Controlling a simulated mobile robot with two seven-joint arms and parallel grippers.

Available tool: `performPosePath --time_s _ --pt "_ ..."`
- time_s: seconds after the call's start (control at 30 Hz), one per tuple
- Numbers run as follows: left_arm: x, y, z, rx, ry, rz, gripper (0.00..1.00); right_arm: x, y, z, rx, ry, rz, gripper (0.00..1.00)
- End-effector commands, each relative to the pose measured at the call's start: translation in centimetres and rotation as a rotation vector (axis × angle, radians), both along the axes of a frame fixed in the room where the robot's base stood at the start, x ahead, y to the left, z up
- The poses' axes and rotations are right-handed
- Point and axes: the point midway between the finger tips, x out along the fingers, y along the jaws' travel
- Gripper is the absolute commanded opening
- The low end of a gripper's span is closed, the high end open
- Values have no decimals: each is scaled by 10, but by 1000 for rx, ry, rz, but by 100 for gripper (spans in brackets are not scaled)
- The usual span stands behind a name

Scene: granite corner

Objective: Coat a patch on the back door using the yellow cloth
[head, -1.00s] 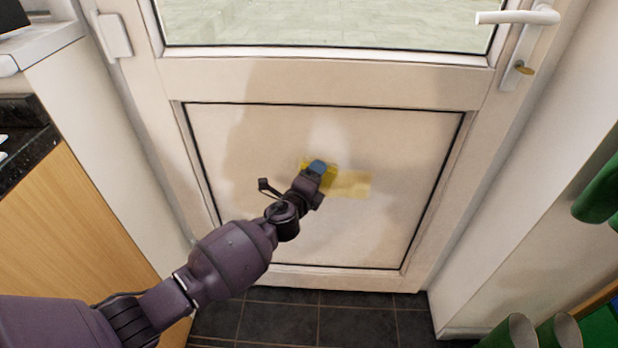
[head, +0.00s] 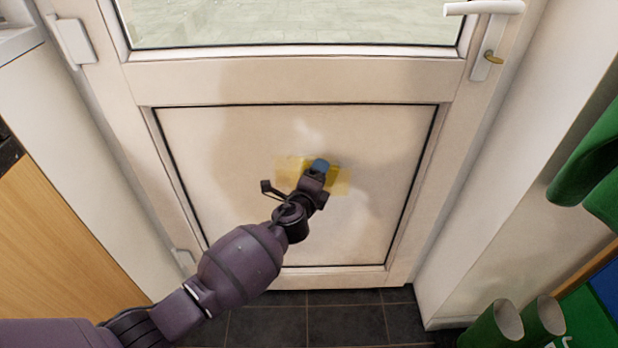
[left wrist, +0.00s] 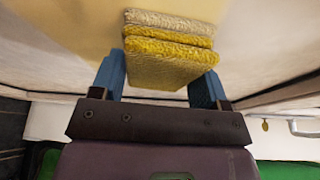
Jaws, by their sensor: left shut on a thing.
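The back door (head: 210,200) is cream, with a framed lower panel and glass above. My left gripper (head: 318,170) reaches its lower panel near the middle. It is shut on the yellow cloth (left wrist: 165,62), a thick folded pad between the blue fingers in the left wrist view (left wrist: 160,80). In the head view, most of the cloth (head: 307,165) is hidden behind the gripper. A pale yellow patch (head: 340,183) on the panel shows on both sides of the gripper. The cloth appears to be against the door. My right gripper is in neither view.
A white door handle (head: 484,8) is at upper right. Green boots (head: 500,322) stand at lower right, below hanging green fabric (head: 590,160). A wooden cabinet (head: 50,240) is at left. Dark tiled floor (head: 340,320) lies below the door.

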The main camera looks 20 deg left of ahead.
Motion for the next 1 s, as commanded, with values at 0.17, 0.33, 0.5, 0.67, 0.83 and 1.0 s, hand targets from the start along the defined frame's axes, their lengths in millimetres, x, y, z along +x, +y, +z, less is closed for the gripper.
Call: performPosePath --time_s 0.17,0.33,0.5,0.67,0.83,1.0 --pt "2 -6 2 1 -3 0 49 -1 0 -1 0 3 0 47" --pt "4 -13 1 0 -2 0 49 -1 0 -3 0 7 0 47" --pt "6 -25 -1 -2 1 -1 49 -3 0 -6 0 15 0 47" --pt "8 -36 -1 -1 1 -1 49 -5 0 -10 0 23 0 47" --pt "10 -43 -1 0 1 0 49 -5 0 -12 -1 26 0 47" --pt "11 -47 -1 0 1 0 49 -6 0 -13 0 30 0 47"
